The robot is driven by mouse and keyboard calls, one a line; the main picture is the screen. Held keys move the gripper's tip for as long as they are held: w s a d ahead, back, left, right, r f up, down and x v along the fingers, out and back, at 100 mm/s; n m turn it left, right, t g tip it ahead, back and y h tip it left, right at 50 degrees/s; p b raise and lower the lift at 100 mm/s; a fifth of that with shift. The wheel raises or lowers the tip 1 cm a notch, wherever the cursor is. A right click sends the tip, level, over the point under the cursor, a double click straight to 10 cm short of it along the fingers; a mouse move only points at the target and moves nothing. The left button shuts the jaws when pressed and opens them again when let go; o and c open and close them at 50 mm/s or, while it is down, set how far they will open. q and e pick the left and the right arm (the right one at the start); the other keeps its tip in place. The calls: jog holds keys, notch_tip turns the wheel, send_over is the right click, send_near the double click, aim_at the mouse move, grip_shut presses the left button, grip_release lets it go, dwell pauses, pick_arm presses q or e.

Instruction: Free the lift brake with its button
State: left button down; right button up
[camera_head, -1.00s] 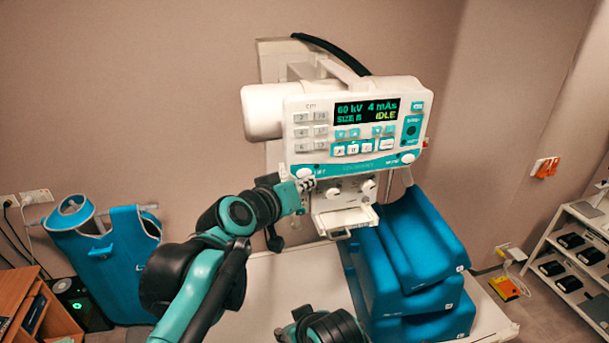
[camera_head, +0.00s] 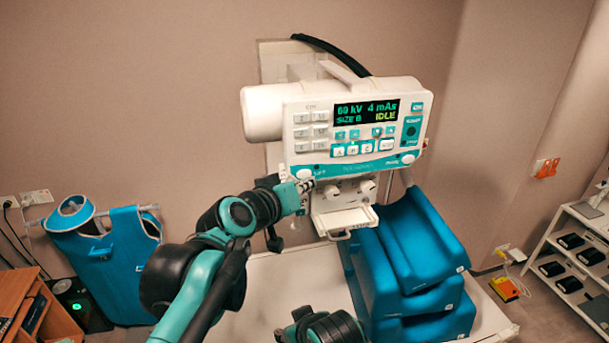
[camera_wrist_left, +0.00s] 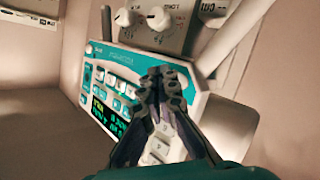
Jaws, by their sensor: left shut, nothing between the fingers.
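The white X-ray tube head has a teal-edged control panel (camera_head: 350,130), and its display reads IDLE. A white round button (camera_head: 305,174) sits at the left end of the panel's teal lower strip, beside small lettering that looks like LIFT. My left gripper (camera_head: 306,187) is shut and empty, with its fingertips just below this button. I cannot tell whether they touch it. In the left wrist view the shut fingertips (camera_wrist_left: 168,74) lie over the strip's end and hide the button there. A similar white button (camera_head: 408,158) sits at the strip's right end. My right gripper does not show.
A collimator with two knobs (camera_head: 350,190) and a handle hangs under the panel, close to my left fingers. Blue stacked cushions (camera_head: 425,255) stand on the white table (camera_head: 270,290) below right. A blue apron (camera_head: 110,265) hangs at left.

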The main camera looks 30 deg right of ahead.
pick_arm(q)
jog(key=shift+w, duration=0.1)
dwell(0.3)
jog(key=shift+w+d, duration=0.1)
jog(key=shift+w, duration=0.25)
jog(key=shift+w+d, duration=0.1)
jog(key=shift+w, duration=0.25)
dwell(0.7)
jog(key=shift+s, duration=0.1)
jog(key=shift+s+a, duration=0.2)
jog(key=shift+s, duration=0.55)
jog(key=shift+s+a+p, duration=0.1)
jog(key=shift+s+a, duration=0.1)
jog(key=shift+s, duration=0.6)
jog(key=shift+s+a+p, duration=0.15)
jog(key=shift+s, duration=0.65)
jog(key=shift+s+a+p, duration=0.1)
jog(key=shift+s+a, duration=0.1)
jog(key=shift+s, duration=0.6)
